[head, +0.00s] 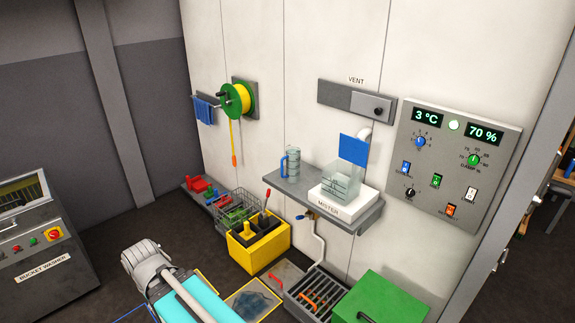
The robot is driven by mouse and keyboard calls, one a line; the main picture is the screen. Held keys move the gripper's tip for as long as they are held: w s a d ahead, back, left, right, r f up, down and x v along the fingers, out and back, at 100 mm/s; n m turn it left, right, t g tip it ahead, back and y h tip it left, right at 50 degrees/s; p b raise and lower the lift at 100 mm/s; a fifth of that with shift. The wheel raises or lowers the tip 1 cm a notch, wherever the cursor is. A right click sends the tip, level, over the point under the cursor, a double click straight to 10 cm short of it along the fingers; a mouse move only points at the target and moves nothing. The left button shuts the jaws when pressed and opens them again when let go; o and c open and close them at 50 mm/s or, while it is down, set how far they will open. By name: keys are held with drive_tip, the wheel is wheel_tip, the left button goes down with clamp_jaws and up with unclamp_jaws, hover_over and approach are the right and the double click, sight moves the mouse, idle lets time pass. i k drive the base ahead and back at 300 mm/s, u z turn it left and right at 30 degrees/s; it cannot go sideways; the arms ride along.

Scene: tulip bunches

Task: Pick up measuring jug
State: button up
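The measuring jug (292,162) appears to be the upright, pale grey-blue banded cylinder with a blue handle on its left side. It stands on the left part of a grey wall shelf (290,184), apart from the mister beside it. Its contents cannot be seen. Part of my own arm shows at the bottom left, well below and left of the shelf. I cannot make out my gripper's fingers in this view.
The white mister (342,205) with a clear tank stands right of the jug, under a blue panel (353,149). Below are a yellow bin (274,256) with upright handles, a dark grate (300,297) and a green box (385,304). A control panel (452,165) hangs right.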

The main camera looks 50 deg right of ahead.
sight(293, 155)
drive_tip(key=z, duration=0.2)
drive_tip(key=i, duration=0.7)
drive_tip(key=z, duration=1.05)
drive_tip(key=i, duration=0.95)
drive_tip(key=z, duration=0.65)
drive_tip(key=k, duration=0.9)
drive_tip(key=z, duration=0.15)
drive_tip(key=i, duration=0.4)
drive_tip(key=u, duration=0.05)
